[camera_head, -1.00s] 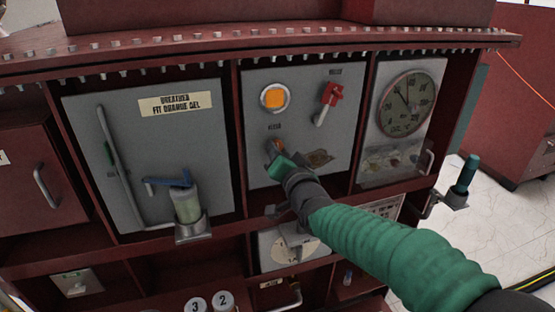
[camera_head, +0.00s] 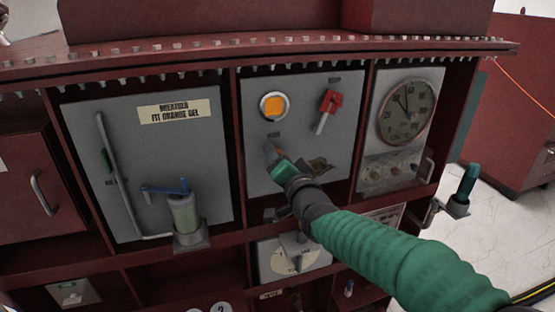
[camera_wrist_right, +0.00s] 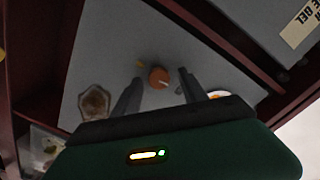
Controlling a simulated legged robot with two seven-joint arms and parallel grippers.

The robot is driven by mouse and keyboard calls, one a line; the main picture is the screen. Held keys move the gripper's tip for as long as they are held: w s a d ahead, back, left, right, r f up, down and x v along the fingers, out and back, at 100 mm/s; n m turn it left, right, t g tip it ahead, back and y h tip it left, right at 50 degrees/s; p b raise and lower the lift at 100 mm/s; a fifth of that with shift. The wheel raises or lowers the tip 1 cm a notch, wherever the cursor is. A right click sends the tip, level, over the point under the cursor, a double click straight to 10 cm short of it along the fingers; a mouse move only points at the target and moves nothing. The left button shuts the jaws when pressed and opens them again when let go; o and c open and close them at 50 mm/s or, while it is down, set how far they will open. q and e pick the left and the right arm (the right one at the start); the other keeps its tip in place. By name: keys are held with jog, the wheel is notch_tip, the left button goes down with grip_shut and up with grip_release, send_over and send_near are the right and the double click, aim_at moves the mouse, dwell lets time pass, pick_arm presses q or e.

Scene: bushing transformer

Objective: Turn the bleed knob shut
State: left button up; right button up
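The bleed knob is a small round orange-brown knob (camera_wrist_right: 158,78) on the grey middle panel (camera_head: 325,150). In the head view it is hidden behind my right gripper (camera_head: 271,152), below a small label and the orange lamp. In the right wrist view my right gripper (camera_wrist_right: 160,77) is open, with one finger on each side of the knob. Gaps show between the knob and both fingers, so they do not appear to squeeze it. How deep the fingertips reach around it I cannot tell. My left gripper is not in view.
A dial gauge (camera_head: 407,107) is on the right panel. Red dividers and a dark ledge frame the panel.

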jog(key=shift+f, duration=0.15)
jog(key=b+v, duration=0.1)
jog(key=v, duration=1.5)
jog(key=shift+s+d, duration=0.15)
jog(key=shift+s, duration=0.25)
jog(key=w+a+n+p, duration=0.2)
jog(key=w+n+p, duration=0.2)
jog(key=w+p, duration=0.4)
jog(key=w+a+n+p, duration=0.3)
jog(key=w+n+p, duration=0.2)
jog(key=p, duration=0.7)
jog(key=w+f, duration=0.1)
jog(key=w, duration=0.1)
jog(key=shift+w, duration=0.4)
